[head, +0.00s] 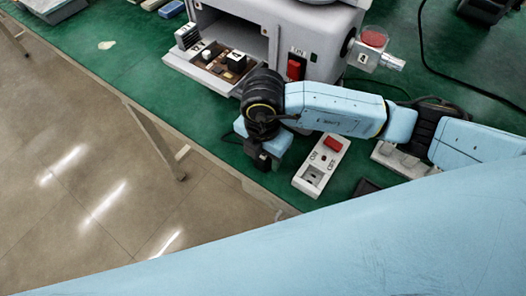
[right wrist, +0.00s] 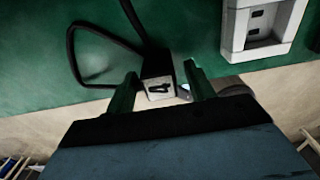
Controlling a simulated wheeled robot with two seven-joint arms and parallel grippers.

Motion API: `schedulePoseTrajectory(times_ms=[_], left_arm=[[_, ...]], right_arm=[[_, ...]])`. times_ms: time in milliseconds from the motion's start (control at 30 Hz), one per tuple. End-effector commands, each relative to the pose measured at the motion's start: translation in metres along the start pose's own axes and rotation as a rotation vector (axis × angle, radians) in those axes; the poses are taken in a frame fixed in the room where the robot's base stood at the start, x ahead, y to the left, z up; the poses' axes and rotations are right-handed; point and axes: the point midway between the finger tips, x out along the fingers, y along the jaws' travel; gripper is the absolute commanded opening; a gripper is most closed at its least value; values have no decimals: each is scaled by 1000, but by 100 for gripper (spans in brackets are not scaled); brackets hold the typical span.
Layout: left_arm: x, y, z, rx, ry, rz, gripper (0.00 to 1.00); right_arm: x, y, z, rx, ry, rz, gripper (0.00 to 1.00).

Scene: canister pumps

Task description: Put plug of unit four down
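The plug of unit four (right wrist: 158,86), a dark block with a white face marked 4, is between the fingers of my right gripper (right wrist: 160,72) in the right wrist view. Narrow gaps show between the plug and both fingers, so the gripper looks open around it. A black cable loops from the plug over the green table. In the head view my right gripper (head: 262,160) points down near the table's front edge, left of the white socket strip (head: 306,184). The plug is hard to tell from the dark gripper there. My left gripper is out of view.
A grey machine (head: 325,30) stands behind, with a pulled-out tray (head: 190,68) holding small blocks. A red-topped canister (head: 375,38) marked 4 is at its right. The socket strip also shows in the right wrist view (right wrist: 232,30).

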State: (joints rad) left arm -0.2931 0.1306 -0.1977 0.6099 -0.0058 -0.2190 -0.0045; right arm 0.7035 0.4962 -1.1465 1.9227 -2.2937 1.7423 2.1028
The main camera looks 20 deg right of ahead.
Motion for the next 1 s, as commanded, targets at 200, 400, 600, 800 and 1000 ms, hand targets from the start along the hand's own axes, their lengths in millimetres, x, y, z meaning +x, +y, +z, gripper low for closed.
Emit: schedulePoseTrajectory(times_ms=[200,400,600,800,1000], left_arm=[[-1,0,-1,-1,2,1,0],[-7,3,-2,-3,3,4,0],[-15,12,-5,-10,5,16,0],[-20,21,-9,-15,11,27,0],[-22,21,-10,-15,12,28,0]], right_arm=[[-2,0,0,0,0,1,54],[-28,1,0,-1,0,5,54],[-73,1,0,-2,-1,5,54],[-108,1,0,-2,0,4,54],[-123,0,0,0,0,1,54]])
